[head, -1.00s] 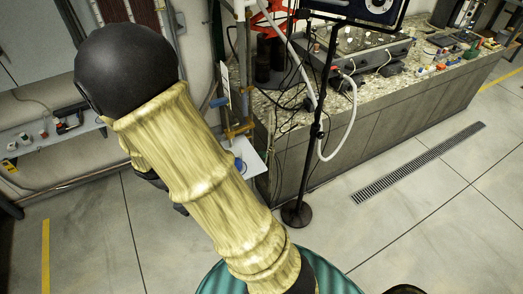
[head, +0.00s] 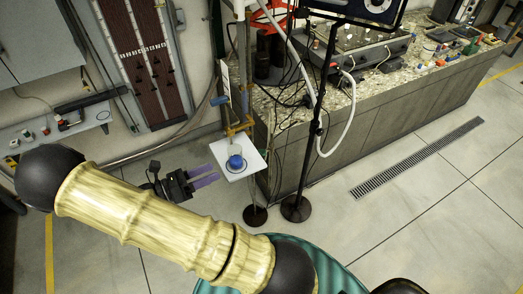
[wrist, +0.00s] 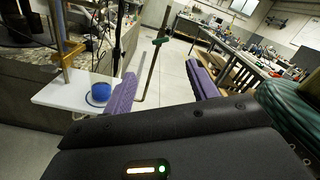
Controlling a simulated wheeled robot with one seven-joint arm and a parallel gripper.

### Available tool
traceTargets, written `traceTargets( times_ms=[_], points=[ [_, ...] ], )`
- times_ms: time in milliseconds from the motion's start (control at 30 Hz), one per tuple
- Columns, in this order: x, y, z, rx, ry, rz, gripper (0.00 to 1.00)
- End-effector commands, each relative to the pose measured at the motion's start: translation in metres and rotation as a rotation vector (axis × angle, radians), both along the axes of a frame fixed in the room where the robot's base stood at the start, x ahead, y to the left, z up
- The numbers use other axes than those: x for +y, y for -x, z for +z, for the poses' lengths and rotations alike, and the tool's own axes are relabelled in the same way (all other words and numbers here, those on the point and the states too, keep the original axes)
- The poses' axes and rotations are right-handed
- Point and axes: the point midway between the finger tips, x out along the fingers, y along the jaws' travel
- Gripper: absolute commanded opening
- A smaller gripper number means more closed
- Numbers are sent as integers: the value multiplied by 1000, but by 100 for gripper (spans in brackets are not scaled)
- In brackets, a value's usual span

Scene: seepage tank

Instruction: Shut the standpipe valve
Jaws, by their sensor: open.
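My gripper (head: 212,175) is open and empty, with purple fingers reaching right toward a small white shelf in the head view. A standpipe with brass-coloured fittings (head: 240,128) rises behind that shelf. A blue lever (head: 219,101) sticks out left from it, above and apart from my fingers; it looks like the valve handle, but its setting is hard to tell. In the wrist view the brass-coloured post (wrist: 62,40) stands left of my fingers. A green handle (wrist: 160,41) on a thin bent pipe shows beyond the gap between them; I cannot tell what it belongs to.
The white shelf (head: 252,170) holds a blue cup (head: 236,162) just beyond my fingertips. A black stand base (head: 297,209) and hanging cables are right of it. A long stone-topped bench (head: 400,85) runs behind. Floor at the right is clear, with a drain grate (head: 420,158).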

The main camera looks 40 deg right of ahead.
Motion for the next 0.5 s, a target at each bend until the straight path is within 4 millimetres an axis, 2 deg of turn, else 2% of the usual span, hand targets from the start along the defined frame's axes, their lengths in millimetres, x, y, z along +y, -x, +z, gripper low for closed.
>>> traceTargets(
  times_ms=[233,500],
  points=[
    [-18,5,1,1,1,-4,58],
    [-63,16,2,2,0,-5,58]
  ],
)
